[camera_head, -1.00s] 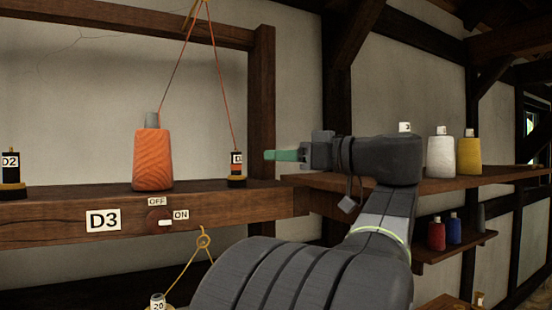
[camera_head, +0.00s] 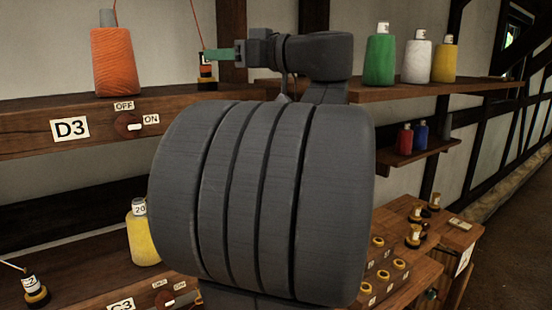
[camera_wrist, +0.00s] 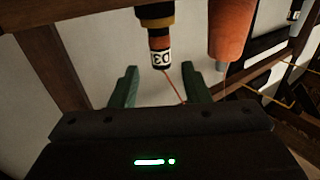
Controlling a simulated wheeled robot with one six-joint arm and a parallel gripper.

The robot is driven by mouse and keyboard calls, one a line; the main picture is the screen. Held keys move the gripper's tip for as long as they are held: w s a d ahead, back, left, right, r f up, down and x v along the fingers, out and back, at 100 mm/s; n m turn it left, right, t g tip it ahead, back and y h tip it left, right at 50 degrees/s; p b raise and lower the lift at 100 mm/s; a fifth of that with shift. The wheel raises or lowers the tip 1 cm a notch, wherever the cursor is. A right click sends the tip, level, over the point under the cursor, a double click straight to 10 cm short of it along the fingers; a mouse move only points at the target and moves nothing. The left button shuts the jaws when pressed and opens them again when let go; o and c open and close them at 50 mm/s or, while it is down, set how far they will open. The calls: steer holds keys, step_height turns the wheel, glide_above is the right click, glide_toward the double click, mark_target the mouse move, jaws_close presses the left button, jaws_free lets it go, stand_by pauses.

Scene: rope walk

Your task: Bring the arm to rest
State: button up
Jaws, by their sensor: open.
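My gripper (camera_head: 212,54) is open and empty, with green fingers, at the end of my raised grey arm. In the wrist view (camera_wrist: 160,70) its two fingers stand apart, with clear space between them. The small bobbin labelled D3 (camera_wrist: 158,40) shows upside down just beyond the fingers, with an orange band and a thread running from it. In the head view this bobbin (camera_head: 206,75) stands on the wooden shelf beam, by the fingertips. The dark arm links cover much of the middle of the head view.
A large orange spool (camera_head: 115,62) stands left on the beam, above an OFF/ON switch (camera_head: 128,124). Green (camera_head: 380,60), white (camera_head: 417,62) and yellow (camera_head: 444,62) spools stand on the right shelf. A lower bench (camera_head: 410,270) holds several bobbins. Open floor (camera_head: 510,240) lies at far right.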

mark_target(208, 77)
steer(key=x, duration=0.5)
steer(key=shift+a+p, duration=0.1)
steer(key=shift+p, duration=0.3)
steer(key=shift+f, duration=0.4)
steer(key=shift+r, duration=0.1)
